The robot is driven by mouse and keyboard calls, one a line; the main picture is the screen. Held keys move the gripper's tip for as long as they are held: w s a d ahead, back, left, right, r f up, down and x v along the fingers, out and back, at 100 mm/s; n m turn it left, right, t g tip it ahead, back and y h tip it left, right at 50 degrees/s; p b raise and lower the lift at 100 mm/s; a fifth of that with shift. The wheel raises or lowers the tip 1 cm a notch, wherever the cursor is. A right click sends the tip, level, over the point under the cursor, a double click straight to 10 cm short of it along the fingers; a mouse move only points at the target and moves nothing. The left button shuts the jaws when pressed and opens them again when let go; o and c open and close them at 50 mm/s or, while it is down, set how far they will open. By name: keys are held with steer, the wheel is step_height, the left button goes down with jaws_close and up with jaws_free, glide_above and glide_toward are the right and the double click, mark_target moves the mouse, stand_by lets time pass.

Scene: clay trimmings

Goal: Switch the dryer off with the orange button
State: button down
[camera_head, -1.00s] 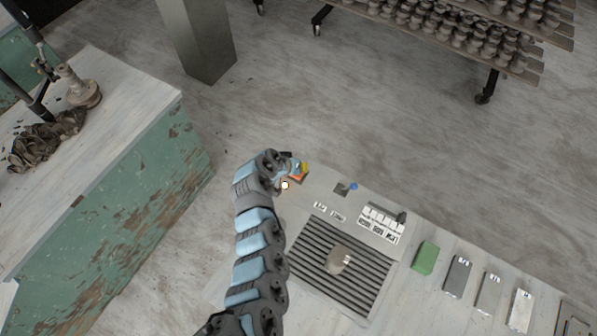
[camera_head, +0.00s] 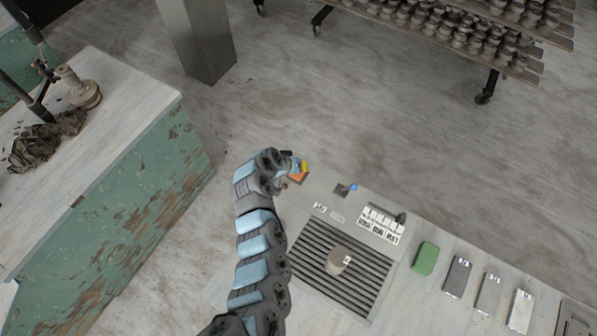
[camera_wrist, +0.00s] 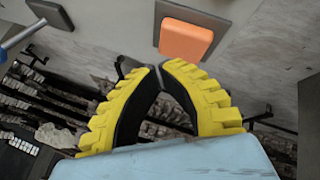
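The orange button (camera_head: 297,178) sits at the far left corner of the grey dryer panel (camera_head: 318,187) in the head view, partly hidden by my gripper (camera_head: 301,167). In the wrist view the orange button (camera_wrist: 186,41) is a rounded square in a grey plate (camera_wrist: 218,22), just beyond my fingertips. My gripper's yellow fingers (camera_wrist: 160,68) curve together with their tips almost meeting and nothing between them. I cannot tell whether the tips touch the button. The small round lamp beside the button looks dark in the head view.
A blue-knobbed lever (camera_head: 348,188) stands to the right of the button. A clay piece (camera_head: 339,259) sits on the dark slatted grille (camera_head: 310,262). A green block (camera_head: 425,258) and several grey blocks lie further right. A green-sided table (camera_head: 125,190) stands left.

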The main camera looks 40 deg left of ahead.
steer(key=shift+r+p, duration=0.8)
steer(key=shift+r, duration=2.2)
steer(key=shift+w, duration=0.1)
